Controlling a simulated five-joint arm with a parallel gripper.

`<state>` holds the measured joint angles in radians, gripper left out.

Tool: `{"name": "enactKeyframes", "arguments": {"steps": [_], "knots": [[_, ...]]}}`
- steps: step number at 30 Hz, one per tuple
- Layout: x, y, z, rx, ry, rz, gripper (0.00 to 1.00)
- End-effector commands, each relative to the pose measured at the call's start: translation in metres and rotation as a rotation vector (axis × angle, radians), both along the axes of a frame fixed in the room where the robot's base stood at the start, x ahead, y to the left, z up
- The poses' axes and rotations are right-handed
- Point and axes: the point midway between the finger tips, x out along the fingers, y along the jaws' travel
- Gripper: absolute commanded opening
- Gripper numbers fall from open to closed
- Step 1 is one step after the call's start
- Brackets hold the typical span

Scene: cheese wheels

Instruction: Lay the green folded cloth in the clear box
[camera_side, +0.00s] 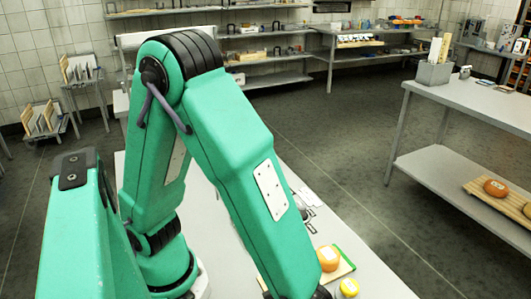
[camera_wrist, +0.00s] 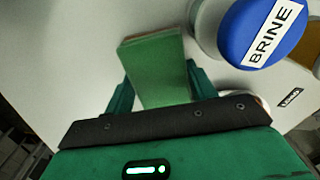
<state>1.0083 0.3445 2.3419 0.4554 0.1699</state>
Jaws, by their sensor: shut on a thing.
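The green folded cloth (camera_wrist: 155,65) shows in the middle of the wrist view as a flat green block. My gripper (camera_wrist: 158,88) has one finger on each side of it and is shut on it. The cloth's near end is hidden behind the dark edge of my gripper. Whether the cloth touches the table below, I cannot tell. In the side view my gripper and the cloth are out of sight below the picture's lower edge. I cannot make out the clear box in either view.
A jar with a blue lid labelled BRINE (camera_wrist: 262,32) stands close right of the cloth. The pale table (camera_wrist: 75,75) is bare left of the cloth.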

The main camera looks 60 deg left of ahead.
Motion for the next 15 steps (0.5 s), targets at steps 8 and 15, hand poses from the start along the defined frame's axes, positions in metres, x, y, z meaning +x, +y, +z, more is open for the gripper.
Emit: {"name": "enactKeyframes", "arguments": {"steps": [8,15], "knots": [[0.0001,-0.0002,-0.0026,-0.001,0.000,0.000,0.62],[0.0001,-0.0003,-0.0024,-0.001,0.000,0.000,0.78]]}}
